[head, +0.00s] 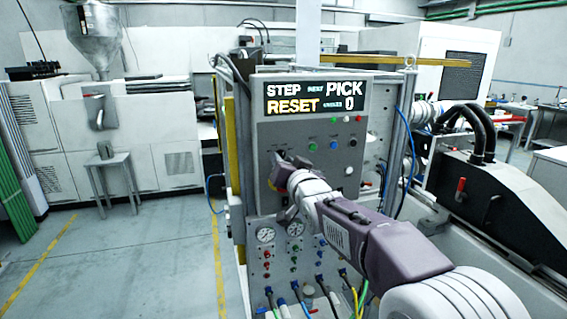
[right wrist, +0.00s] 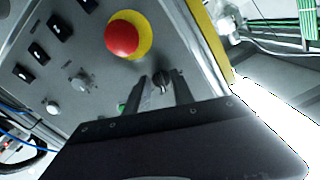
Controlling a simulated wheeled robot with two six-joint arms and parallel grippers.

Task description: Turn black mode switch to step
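The black mode switch (right wrist: 162,79) is a small dark knob on the grey control panel (right wrist: 190,50), seen in the right wrist view. My right gripper (right wrist: 161,85) is open, with one finger on each side of the knob and a gap on both sides. In the head view my right gripper (head: 277,168) is at the left part of the panel and hides the switch. The panel's display (head: 315,97) reads STEP, NEXT PICK, RESET and 0. My left gripper is not in view.
A red emergency button on a yellow base (right wrist: 124,36) sits close to my right fingers. Green (head: 312,147) and blue (head: 334,145) buttons are farther right on the panel. Gauges (head: 266,234) and hoses are below.

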